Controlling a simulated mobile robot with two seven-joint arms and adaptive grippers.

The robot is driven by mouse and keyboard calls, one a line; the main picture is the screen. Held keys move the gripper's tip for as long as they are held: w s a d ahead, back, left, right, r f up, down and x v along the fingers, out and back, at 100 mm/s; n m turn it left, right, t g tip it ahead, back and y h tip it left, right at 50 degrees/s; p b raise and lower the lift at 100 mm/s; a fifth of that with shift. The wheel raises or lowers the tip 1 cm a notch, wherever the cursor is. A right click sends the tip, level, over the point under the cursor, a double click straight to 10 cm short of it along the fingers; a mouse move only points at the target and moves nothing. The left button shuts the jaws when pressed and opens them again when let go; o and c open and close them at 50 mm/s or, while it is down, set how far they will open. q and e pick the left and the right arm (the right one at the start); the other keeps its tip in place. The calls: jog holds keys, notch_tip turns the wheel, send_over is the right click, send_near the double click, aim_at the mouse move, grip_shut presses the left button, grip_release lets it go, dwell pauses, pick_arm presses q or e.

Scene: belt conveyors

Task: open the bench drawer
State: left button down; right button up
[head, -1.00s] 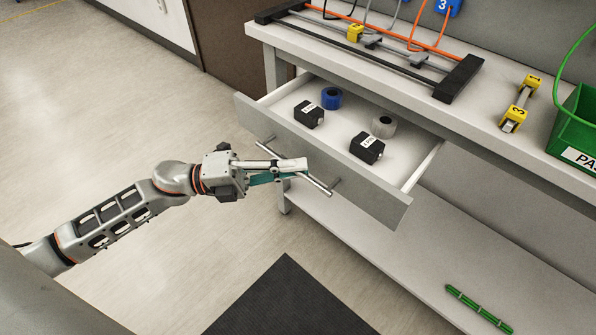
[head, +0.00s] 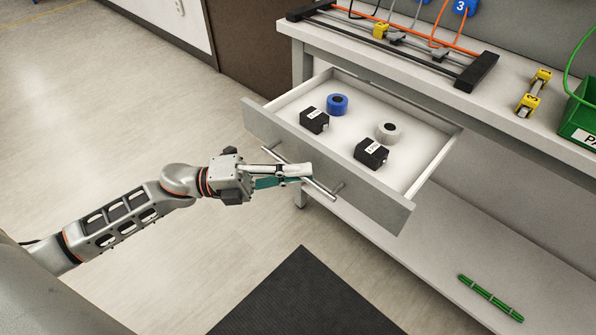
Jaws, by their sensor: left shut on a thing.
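The bench drawer (head: 370,185) stands pulled well out of the white bench (head: 425,85). Its inside shows, with two black boxes, a blue roll and a white roll. A bar handle (head: 322,189) runs along its grey front. My left gripper (head: 300,173) is shut on the handle, near its middle, with the arm coming in from the left. The fingers partly hide the bar. My right gripper is not in the view.
The blue roll (head: 337,104) and white roll (head: 389,132) lie behind the black boxes (head: 314,121). A green bin (head: 580,125) and a yellow-ended part (head: 533,93) stand on the bench top. A green bundle (head: 490,298) lies on the lower shelf. A dark mat (head: 305,295) covers the floor in front.

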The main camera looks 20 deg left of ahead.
pick_arm(q)
jog(key=c, duration=2.2)
grip_release()
jog(key=shift+o, duration=0.2)
jog(key=v, duration=1.2)
jog(key=shift+r, duration=0.15)
